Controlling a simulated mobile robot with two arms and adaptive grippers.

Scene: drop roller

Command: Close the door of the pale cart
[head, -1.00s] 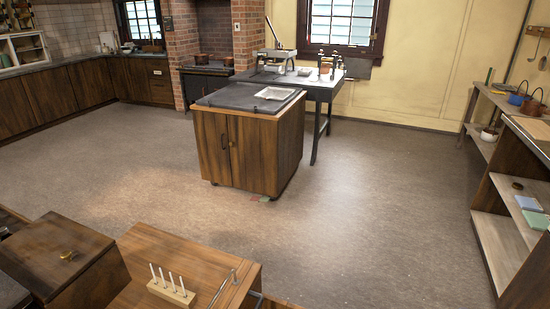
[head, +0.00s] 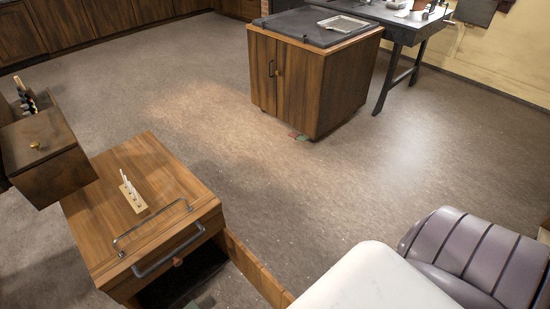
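A wooden cart (head: 140,185) stands at the lower left of the head view, lighter than the dark box beside it. A grey rail lies along its top edge and a grey bar handle (head: 168,258) is on its front. Its door (head: 252,268) stands open, sticking out from the right side of the front toward the bottom of the picture. The dark inside shows below the handle, with something small and greenish at the bottom. The door's lower part is cut off or hidden. Neither of my grippers is in view.
A small block with white pegs (head: 131,194) stands on the cart. A dark wooden box (head: 42,155) with a brass knob is to its left. A shut two-door cabinet (head: 315,85) with a dark top stands farther back. White and grey parts, apparently mine, fill the lower right. Open floor lies between.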

